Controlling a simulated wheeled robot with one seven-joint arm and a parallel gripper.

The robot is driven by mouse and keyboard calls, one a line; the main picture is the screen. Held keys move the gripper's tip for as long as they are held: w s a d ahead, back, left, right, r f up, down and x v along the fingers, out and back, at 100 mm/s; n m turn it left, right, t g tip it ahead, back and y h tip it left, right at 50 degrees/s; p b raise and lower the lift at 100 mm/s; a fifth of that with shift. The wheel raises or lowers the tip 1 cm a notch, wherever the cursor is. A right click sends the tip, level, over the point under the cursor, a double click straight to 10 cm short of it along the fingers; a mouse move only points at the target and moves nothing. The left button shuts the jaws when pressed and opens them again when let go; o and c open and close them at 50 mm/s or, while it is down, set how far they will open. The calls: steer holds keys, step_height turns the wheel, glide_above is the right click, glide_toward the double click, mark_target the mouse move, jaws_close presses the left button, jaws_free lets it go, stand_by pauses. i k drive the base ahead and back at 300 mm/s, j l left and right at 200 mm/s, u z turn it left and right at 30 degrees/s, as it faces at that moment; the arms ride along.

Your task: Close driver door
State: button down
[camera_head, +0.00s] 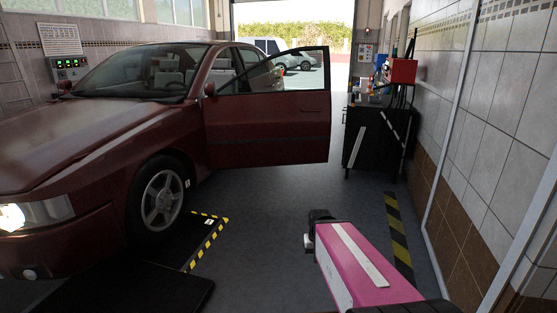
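The dark red car (100,140) stands on the left with its front toward me. Its driver door (268,128) is swung wide open to the right, into the aisle, with its outer side facing me. The window frame of the door is see-through, and the side mirror sits near its hinge side. My arm, with a pink and white link (362,268), reaches in at the lower right, well apart from the door. I cannot make out the fingers of my gripper in this view.
A dark workbench (377,140) with a red box (403,71) stands right of the door against the tiled wall. Black platforms with yellow-striped edges (207,243) lie under the car. The grey floor between car and wall is clear. A garage doorway opens at the back.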

mark_target(278, 128)
steer(key=i+l, duration=0.15)
steer(key=i, duration=0.45)
steer(key=i+l, duration=0.2)
steer(key=i, duration=0.4)
steer(key=i+l, duration=0.15)
steer(key=i, duration=0.45)
steer(key=l+z, duration=0.05)
